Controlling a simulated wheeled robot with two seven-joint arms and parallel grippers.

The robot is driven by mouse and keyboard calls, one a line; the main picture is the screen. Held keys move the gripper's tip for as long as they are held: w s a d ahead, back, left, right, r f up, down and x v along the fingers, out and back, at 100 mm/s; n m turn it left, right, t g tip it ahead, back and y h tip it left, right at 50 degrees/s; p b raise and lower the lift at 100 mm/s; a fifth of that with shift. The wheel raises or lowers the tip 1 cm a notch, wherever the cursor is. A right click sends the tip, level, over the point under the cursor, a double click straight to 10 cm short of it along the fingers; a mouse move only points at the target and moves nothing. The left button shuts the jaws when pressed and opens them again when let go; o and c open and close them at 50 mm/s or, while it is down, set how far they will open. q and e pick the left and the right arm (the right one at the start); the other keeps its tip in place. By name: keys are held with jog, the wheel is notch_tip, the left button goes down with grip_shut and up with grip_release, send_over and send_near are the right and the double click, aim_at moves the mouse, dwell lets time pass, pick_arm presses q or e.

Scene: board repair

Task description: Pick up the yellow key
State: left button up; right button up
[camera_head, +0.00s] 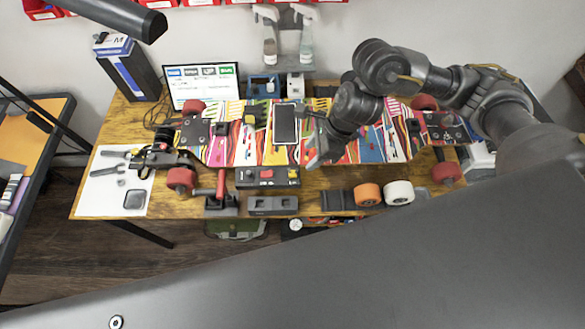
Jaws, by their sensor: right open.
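I cannot make out a yellow key for certain. A dark box (267,177) with red and other small coloured parts on top lies at the near edge of the skateboard; its details are too small to tell. My right gripper (317,153) reaches in from the right, over the near side of the striped skateboard and just right of the box. It is open, and I see nothing held in it. My right arm hides part of the board.
The striped skateboard (230,150) with red wheels lies across the wooden table (130,125). A dark phone-like slab (285,124) is on it. Orange (368,195) and white (399,193) wheels and a grey block (273,206) line the front edge. Tools lie on a white mat (100,190) at left.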

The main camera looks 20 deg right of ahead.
send_over(293, 173)
jog(key=d, duration=0.3)
notch_tip(293, 173, down, 5)
jog(key=p+x, duration=0.2)
jog(key=x, duration=0.3)
jog(key=shift+p, duration=0.3)
jog(key=shift+c, duration=0.5)
grip_shut()
